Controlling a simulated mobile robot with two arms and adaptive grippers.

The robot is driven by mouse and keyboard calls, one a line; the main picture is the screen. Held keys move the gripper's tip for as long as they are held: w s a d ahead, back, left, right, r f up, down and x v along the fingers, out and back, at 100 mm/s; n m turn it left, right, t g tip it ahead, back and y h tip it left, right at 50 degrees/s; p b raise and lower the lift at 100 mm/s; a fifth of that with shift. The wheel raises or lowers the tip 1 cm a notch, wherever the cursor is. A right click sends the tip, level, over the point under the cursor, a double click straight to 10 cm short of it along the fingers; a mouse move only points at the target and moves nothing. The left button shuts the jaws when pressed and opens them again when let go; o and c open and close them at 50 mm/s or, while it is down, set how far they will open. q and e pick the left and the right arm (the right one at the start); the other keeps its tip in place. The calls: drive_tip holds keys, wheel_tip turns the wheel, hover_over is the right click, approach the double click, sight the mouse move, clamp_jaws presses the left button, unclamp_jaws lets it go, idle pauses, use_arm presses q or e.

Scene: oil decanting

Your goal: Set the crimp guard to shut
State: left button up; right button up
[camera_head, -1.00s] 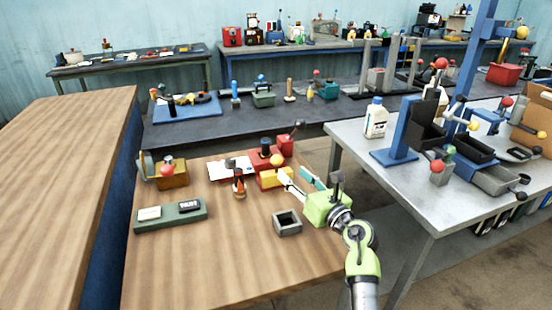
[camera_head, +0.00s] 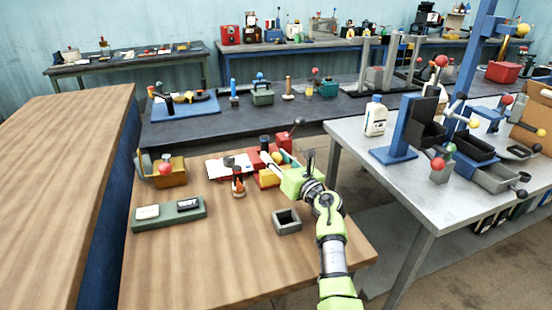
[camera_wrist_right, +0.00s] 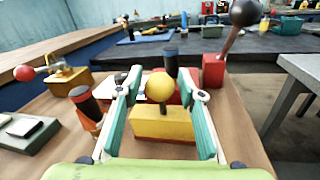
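No part is labelled as the crimp guard, so I cannot tell which it is. A yellow block (camera_head: 268,178) with a yellow ball knob (camera_head: 277,158) stands against a red device on the wooden table. In the right wrist view the block (camera_wrist_right: 163,122) is straight ahead, with the yellow ball (camera_wrist_right: 159,87) on a short dark stem. My right gripper (camera_head: 275,163) reaches over the block. In the wrist view its teal fingers (camera_wrist_right: 160,80) are apart, one on each side of the ball, with gaps visible. My left gripper is not in view.
A red block (camera_wrist_right: 213,70) with a black-ball lever (camera_wrist_right: 246,12) stands right of the fingers. A black-topped orange item (camera_head: 238,184) stands to the left. A grey open box (camera_head: 287,221), a green tray (camera_head: 168,215) and a brass device (camera_head: 170,172) share the table. The front is clear.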

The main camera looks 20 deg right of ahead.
clamp_jaws()
drive_tip(key=shift+w+a+r, duration=0.1)
drive_tip(key=shift+w, duration=0.15)
drive_tip(key=x, duration=0.3)
drive_tip(key=shift+w+d, duration=0.35)
drive_tip(key=shift+w, duration=0.05)
drive_tip(key=shift+r, duration=0.15)
